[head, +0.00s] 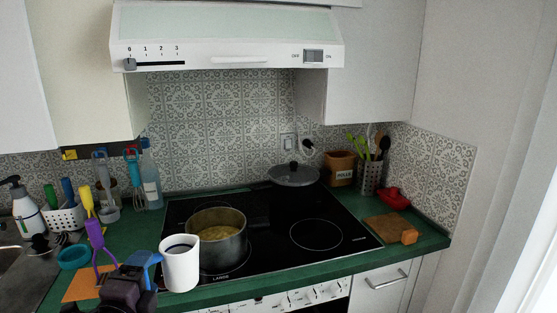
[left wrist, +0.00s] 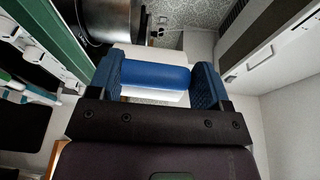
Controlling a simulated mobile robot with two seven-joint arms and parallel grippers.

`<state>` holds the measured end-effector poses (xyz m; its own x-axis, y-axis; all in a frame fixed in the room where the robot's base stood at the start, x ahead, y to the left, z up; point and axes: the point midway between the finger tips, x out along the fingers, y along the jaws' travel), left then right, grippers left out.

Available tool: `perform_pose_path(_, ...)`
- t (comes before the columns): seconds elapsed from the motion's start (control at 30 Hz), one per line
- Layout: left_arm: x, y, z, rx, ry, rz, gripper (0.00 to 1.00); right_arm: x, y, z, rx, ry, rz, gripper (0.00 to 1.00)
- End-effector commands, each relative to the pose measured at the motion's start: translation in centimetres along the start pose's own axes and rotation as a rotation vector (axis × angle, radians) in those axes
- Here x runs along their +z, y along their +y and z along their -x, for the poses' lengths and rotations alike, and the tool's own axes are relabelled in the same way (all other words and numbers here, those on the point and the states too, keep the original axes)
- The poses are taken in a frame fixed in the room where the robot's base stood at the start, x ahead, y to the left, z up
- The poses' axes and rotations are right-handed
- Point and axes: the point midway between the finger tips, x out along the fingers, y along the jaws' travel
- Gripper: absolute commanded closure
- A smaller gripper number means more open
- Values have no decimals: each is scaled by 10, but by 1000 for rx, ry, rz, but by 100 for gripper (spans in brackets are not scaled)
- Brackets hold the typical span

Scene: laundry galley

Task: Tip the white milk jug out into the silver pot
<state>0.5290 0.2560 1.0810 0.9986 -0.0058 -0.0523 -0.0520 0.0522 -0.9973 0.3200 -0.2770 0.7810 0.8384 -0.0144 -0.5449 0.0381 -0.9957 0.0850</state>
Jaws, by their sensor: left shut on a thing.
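The white milk jug (head: 180,266) is held upright, as far as I can tell, at the front edge of the stove. In the head view it overlaps the near left side of the silver pot (head: 228,252). The pot stands on the front left of the hob, with yellowish contents inside. My left gripper (head: 152,264) is shut on the jug from its left side. In the left wrist view the blue fingers (left wrist: 156,78) sit either side of a blue part of the white jug (left wrist: 170,52). The pot (left wrist: 103,20) shows at the top left there. My right gripper is not in view.
A lid (head: 294,177) lies at the back of the black hob (head: 345,218). A utensil holder (head: 370,177), a brown pot (head: 341,170), a red dish (head: 393,198) and a wooden board (head: 388,227) stand right. Bottles and colourful utensils crowd the left. The hob's front right is clear.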

Motion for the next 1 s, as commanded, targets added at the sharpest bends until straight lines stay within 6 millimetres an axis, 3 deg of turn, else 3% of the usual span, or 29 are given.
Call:
perform_pose_path(0.2,-34,45,18,6,2,7,68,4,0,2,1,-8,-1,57)
perform_pose_path(0.4,-51,68,30,2,-2,3,68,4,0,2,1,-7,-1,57)
perform_pose_path(1.0,-52,73,34,0,-6,1,68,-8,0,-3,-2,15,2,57)
